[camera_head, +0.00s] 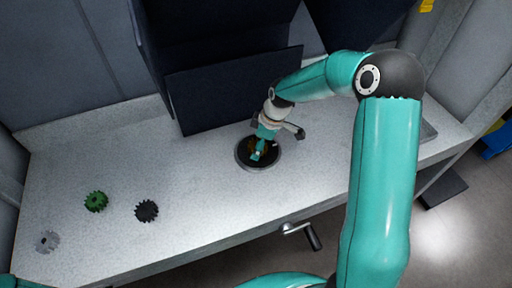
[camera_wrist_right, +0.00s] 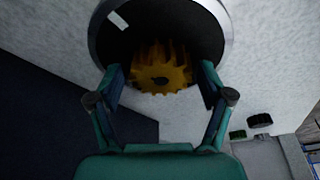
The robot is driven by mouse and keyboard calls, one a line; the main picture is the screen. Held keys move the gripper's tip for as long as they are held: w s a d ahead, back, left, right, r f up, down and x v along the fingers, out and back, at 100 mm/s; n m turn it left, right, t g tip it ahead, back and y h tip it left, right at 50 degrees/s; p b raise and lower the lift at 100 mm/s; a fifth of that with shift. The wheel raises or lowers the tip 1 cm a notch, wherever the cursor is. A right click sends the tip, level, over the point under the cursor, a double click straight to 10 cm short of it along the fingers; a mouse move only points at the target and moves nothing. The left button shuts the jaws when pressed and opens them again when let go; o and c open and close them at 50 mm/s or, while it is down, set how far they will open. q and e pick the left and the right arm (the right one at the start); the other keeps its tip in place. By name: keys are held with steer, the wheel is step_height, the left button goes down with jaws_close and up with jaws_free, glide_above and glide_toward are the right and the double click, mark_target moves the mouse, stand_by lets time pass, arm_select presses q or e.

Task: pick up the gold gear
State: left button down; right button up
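My right gripper (camera_wrist_right: 161,80) is open, with one finger on each side of the gear and a small gap at both sides. In the head view my right gripper (camera_head: 260,150) points down into the dish (camera_head: 271,160) and hides most of the gear.
A green gear (camera_head: 96,202), a black gear (camera_head: 147,211) and a grey gear (camera_head: 47,241) lie on the left of the pale counter (camera_head: 200,180). A dark panel (camera_head: 225,90) stands right behind the dish. A handle (camera_head: 301,235) sticks out from the counter's front.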

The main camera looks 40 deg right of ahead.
steer(key=shift+w, duration=0.1)
jaws_close()
steer(key=shift+r, duration=0.15)
step_height(320, 180, up, 20)
steer(key=b, duration=0.1)
steer(key=shift+b, duration=0.3)
